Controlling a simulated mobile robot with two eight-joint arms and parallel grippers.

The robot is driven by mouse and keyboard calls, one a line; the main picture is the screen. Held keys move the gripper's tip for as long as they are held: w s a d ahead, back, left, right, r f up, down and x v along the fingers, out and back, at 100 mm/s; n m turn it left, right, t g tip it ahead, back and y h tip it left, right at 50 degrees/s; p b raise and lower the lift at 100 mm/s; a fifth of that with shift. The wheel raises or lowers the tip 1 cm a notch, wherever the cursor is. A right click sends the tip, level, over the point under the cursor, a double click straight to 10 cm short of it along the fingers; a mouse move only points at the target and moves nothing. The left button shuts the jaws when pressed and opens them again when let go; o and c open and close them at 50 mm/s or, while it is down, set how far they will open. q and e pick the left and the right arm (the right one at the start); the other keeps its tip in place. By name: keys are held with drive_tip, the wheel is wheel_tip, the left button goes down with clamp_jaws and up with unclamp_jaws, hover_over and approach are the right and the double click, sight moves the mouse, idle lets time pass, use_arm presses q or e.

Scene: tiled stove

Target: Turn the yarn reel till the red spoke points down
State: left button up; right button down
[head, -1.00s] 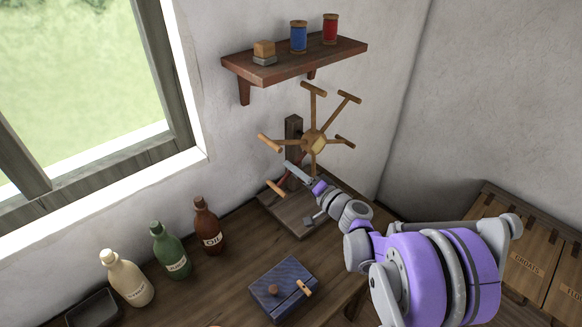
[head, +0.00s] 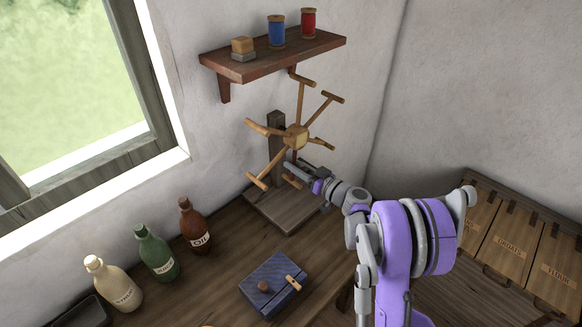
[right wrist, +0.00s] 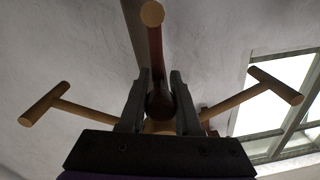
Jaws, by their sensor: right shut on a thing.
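The yarn reel (head: 296,137) has a wooden hub with several T-ended spokes, mounted on an upright post. Its red spoke (head: 295,157) points roughly straight down in the head view, partly hidden by my gripper. My right gripper (head: 293,170) is at the lower end of that spoke. In the right wrist view my right gripper's dark fingers (right wrist: 160,100) are shut around a dark round peg of the reel, and a dark reddish spoke (right wrist: 155,50) runs up the middle beyond them. My left gripper is not in view.
The reel's base (head: 285,212) stands on the bench. A blue box (head: 272,284) lies in front; oil (head: 195,225), green (head: 157,253) and cream (head: 112,284) bottles stand to the left. A shelf (head: 275,57) holding spools is above. Labelled wooden bins (head: 510,240) are at right.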

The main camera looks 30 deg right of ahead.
drive_tip(key=shift+w+d+n, duration=0.2)
drive_tip(key=shift+d+n, duration=0.35)
drive_tip(key=shift+n, duration=0.05)
drive_tip(key=c, duration=0.6)
unclamp_jaws()
drive_tip(key=b+v, duration=0.1)
drive_tip(key=v, duration=0.9)
drive_tip(key=shift+s, duration=0.4)
